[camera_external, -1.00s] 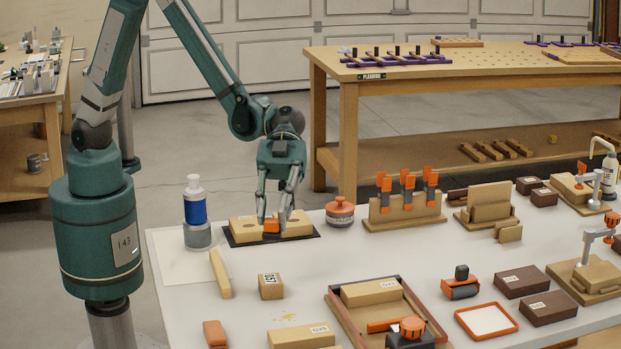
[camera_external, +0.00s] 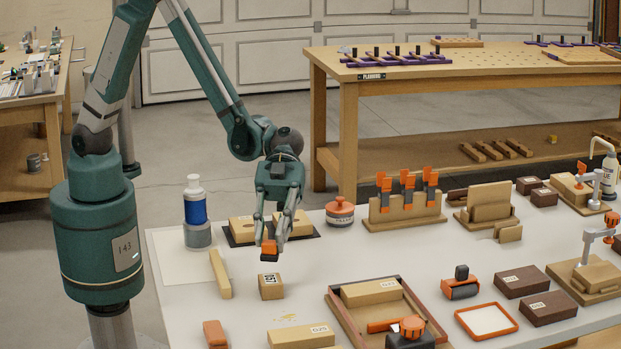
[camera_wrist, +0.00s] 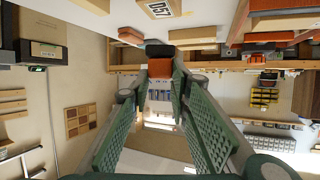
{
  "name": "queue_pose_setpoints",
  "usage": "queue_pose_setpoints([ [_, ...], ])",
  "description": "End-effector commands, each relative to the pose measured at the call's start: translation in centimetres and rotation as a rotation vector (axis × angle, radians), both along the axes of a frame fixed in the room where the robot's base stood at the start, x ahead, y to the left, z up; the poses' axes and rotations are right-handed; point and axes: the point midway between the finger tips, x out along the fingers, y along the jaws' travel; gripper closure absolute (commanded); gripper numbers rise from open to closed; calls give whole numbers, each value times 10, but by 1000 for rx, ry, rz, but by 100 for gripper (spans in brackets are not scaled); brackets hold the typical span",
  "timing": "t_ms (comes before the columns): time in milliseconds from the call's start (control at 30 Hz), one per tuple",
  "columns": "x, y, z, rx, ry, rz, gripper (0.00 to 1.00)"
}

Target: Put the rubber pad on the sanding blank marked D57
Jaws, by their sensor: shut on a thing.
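My gripper (camera_external: 268,240) is shut on the rubber pad (camera_external: 269,251), a small orange block with a dark face. The pad is in the air just behind and above the sanding blank marked D57 (camera_external: 271,288), apart from it. This blank is a small tan wooden block standing on the white bench, with its label facing up. In the wrist view the pad (camera_wrist: 160,66) sits between my fingertips, and the D57 blank (camera_wrist: 160,8) shows at the top edge, partly cut off.
A tan strip (camera_external: 220,274) lies left of the blank, and an orange block (camera_external: 215,333) lies in front. A wooden tray (camera_external: 338,308) with a blank stands to the right. A blue bottle (camera_external: 195,210) and a dark mat (camera_external: 313,236) with tan blocks are behind.

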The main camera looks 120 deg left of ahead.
Motion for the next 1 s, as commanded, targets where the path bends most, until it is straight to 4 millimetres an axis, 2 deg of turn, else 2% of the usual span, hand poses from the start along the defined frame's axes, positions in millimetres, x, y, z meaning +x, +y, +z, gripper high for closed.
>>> queue_pose_setpoints([
  [100, 1, 0, -9, 0, 0, 0, 92],
  [500, 0, 0, -12, 0, 0, 0, 92],
  [800, 1, 0, -41, 0, 0, 0, 92],
  [1000, 0, 0, -48, 0, 0, 0, 92],
])
